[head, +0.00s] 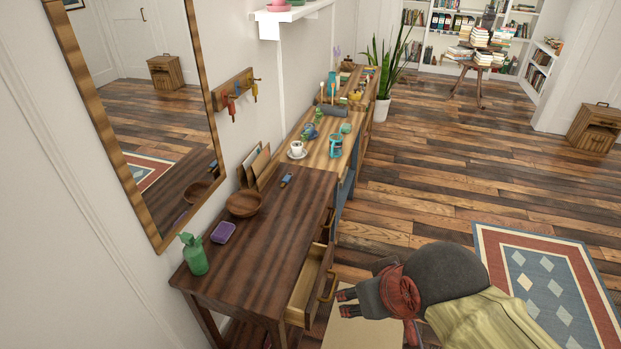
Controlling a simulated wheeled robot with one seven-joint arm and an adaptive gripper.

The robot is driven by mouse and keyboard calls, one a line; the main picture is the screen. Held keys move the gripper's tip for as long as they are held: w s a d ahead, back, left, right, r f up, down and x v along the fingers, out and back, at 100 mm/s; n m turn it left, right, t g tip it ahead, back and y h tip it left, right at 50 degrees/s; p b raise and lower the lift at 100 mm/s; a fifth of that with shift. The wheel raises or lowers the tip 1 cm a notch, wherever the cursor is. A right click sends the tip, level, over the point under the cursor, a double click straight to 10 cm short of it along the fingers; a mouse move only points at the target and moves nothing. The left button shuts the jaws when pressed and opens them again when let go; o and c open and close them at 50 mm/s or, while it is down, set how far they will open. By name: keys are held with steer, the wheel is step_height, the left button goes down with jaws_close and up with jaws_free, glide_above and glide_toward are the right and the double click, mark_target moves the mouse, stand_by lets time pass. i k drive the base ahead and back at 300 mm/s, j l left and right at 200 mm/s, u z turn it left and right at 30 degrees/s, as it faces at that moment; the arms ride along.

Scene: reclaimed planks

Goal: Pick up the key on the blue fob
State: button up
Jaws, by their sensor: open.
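A wooden rack (233,88) on the wall right of the mirror holds several small hanging items, red, yellow and perhaps one bluish. They look like keys on coloured fobs, but they are too small to make out. A small blue item (287,180) lies on the dark wooden table (280,235); I cannot tell what it is. My gripper (346,302) is open and empty at the lower middle, right of the table's open drawer. It points left and is well away from the rack and the blue item.
A drawer (312,285) sticks out of the table's front. A green bottle (194,254), purple box (222,232), wooden bowl (244,204) and letter holder (256,166) stand along the wall side. A cup (297,150) stands farther back. The floor to the right is mostly clear.

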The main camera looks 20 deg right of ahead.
mark_target(286, 180)
steer(key=u, duration=0.5)
steer(key=i+l+u, duration=0.3)
steer(key=l+u, duration=0.3)
steer(key=i+l+u, duration=0.15)
steer(key=l+u, duration=0.45)
steer(key=i+l, duration=0.1)
steer(key=l, duration=0.55)
steer(key=i+l+u, duration=0.1)
steer(key=l, duration=1.3)
steer(key=i+u, duration=0.05)
steer(key=i, duration=0.05)
